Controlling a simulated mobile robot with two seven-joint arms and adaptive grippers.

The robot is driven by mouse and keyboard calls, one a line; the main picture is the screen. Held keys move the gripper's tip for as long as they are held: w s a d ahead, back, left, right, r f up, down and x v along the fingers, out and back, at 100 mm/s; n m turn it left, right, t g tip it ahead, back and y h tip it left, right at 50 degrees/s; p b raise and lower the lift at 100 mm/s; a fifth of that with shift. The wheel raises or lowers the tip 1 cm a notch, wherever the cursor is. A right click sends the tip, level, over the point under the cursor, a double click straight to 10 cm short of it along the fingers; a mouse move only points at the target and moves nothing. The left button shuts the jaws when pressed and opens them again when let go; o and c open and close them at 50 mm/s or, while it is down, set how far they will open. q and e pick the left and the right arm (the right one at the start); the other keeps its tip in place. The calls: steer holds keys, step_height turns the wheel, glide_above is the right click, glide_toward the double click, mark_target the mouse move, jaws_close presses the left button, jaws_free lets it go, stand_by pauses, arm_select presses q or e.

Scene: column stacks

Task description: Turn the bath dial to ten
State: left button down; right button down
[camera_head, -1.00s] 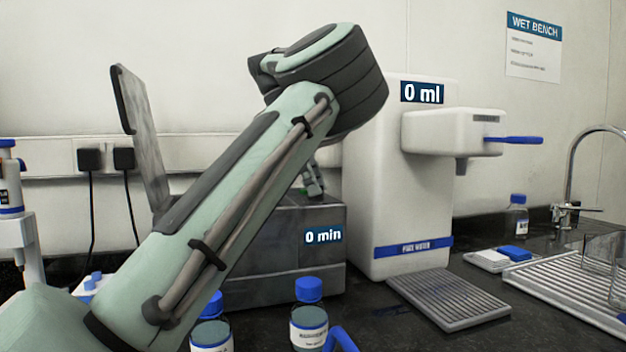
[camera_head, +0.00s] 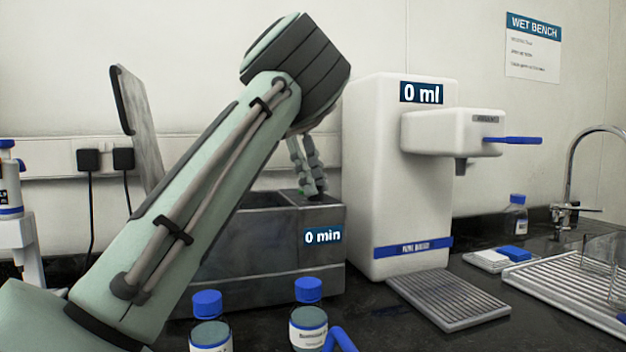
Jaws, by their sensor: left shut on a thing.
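The grey water bath (camera_head: 265,262) stands on the dark bench, with its lid (camera_head: 136,130) raised at the left and a "0 min" label (camera_head: 323,236) on its front. My left gripper (camera_head: 314,195) points down at the right part of the bath's top. Its fingers are shut on the bath dial, which is mostly hidden behind them. My right gripper is not in view.
A white water dispenser (camera_head: 385,180) reading "0 ml" stands right of the bath, with a blue lever (camera_head: 514,140) and a drip tray (camera_head: 450,298). Blue-capped bottles (camera_head: 308,325) stand in front. A draining rack (camera_head: 570,290) and tap (camera_head: 572,170) are at right.

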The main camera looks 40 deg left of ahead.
arm_select(q)
steer(key=c, duration=1.3)
jaws_free()
steer(key=shift+r, duration=0.1)
steer(key=shift+o, duration=0.2)
